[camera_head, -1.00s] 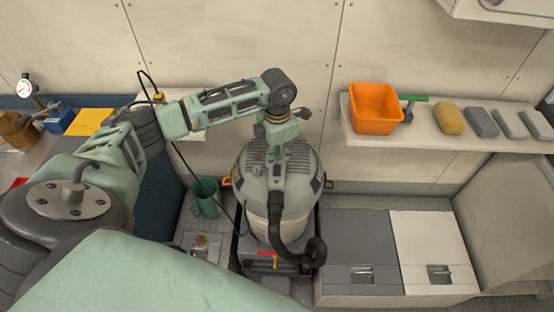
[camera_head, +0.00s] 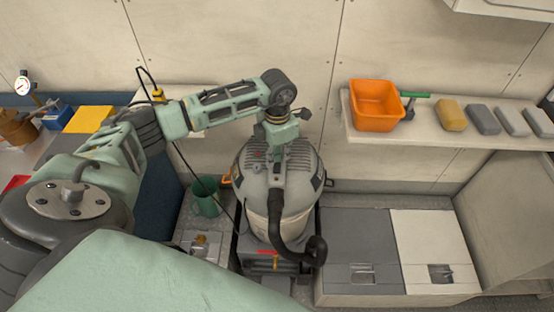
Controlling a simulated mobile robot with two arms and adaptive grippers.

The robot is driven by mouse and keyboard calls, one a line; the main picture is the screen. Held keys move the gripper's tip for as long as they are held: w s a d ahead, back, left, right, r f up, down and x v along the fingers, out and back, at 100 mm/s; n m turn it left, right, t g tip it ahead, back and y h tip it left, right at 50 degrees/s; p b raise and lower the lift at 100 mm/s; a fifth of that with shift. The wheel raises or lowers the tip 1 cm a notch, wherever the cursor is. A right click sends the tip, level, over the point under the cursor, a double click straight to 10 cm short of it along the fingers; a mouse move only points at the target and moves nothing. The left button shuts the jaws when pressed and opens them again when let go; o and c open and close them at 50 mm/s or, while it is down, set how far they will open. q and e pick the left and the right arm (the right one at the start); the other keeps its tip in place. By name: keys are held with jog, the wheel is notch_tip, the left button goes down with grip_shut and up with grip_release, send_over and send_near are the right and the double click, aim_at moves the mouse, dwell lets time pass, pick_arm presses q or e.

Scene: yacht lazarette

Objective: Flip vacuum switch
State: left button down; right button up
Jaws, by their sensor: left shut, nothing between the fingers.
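My left arm reaches in from the left and bends down over the vacuum. My left gripper (camera_head: 276,157) is shut and empty, pointing down at the top of the head. Its fingertips are hard to make out, and I cannot tell whether they touch. My right gripper is not in view.
A shelf (camera_head: 440,135) at right holds an orange bin (camera_head: 376,106), a green-handled tool and several blocks. Grey and white locker lids (camera_head: 362,245) lie right of the vacuum. A green bucket (camera_head: 206,197) stands left of it. A cable hangs near my forearm.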

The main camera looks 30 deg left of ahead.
pick_arm(q)
jog(key=shift+w+a+r+p, duration=0.1)
jog(key=shift+r+p, duration=0.6)
jog(key=shift+r, duration=0.1)
jog(key=shift+r+p, duration=1.5)
jog(key=shift+r, duration=1.15)
